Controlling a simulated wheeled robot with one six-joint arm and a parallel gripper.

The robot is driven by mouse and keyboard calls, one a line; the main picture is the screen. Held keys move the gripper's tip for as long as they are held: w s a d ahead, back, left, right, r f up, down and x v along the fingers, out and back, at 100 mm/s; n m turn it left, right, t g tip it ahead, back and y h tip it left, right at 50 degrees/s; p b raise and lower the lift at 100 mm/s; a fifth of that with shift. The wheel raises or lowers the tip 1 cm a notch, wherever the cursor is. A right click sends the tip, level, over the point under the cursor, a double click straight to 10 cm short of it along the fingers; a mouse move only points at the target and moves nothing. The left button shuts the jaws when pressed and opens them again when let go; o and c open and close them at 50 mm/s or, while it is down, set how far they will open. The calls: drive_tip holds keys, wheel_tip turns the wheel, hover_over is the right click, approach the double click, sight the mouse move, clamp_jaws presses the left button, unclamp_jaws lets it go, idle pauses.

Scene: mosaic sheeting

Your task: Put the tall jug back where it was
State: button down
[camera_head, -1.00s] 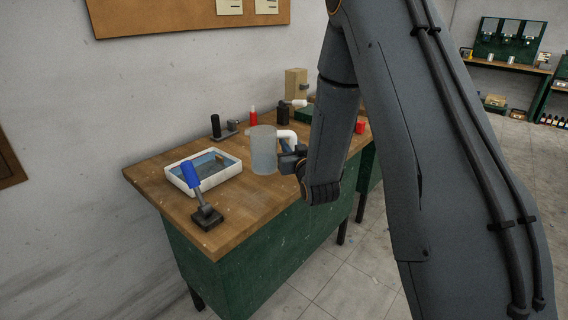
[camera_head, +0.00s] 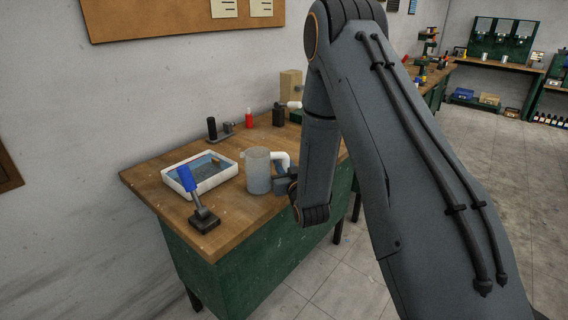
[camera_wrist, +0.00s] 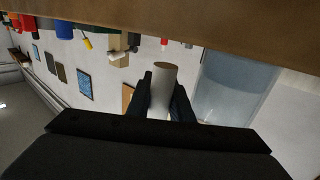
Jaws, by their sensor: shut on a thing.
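The tall jug (camera_head: 258,172) is a translucent grey cylinder with a white handle (camera_head: 281,158), standing upright at the front right of the wooden bench top. My gripper (camera_head: 286,182) is on the jug's right side, shut on the handle. In the wrist view, which is upside down, the white handle (camera_wrist: 162,82) sits between the two dark fingers of my gripper (camera_wrist: 162,98), with the clear jug body (camera_wrist: 225,88) beside it. I cannot tell whether the jug's base touches the bench or hangs just above it. My arm hides the bench's right end.
A white-rimmed tray (camera_head: 233,169) lies left of the jug. A blue-handled tool on a dark base (camera_head: 204,220) stands in front of the tray. A black-handled item (camera_head: 212,129), a red bottle (camera_head: 249,118) and a tan block (camera_head: 290,86) are at the back. Bench surface right behind the jug is clear.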

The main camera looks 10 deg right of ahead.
drive_tip(key=shift+f, duration=0.15)
drive_tip(key=c, duration=1.6)
unclamp_jaws()
drive_tip(key=shift+r, duration=0.2)
drive_tip(key=s+b, duration=0.1)
drive_tip(key=s, duration=0.3)
drive_tip(key=s+b, duration=0.1)
drive_tip(key=s, duration=0.3)
drive_tip(key=s+b, duration=0.1)
drive_tip(key=s, duration=0.3)
drive_tip(key=shift+d+b, duration=0.35)
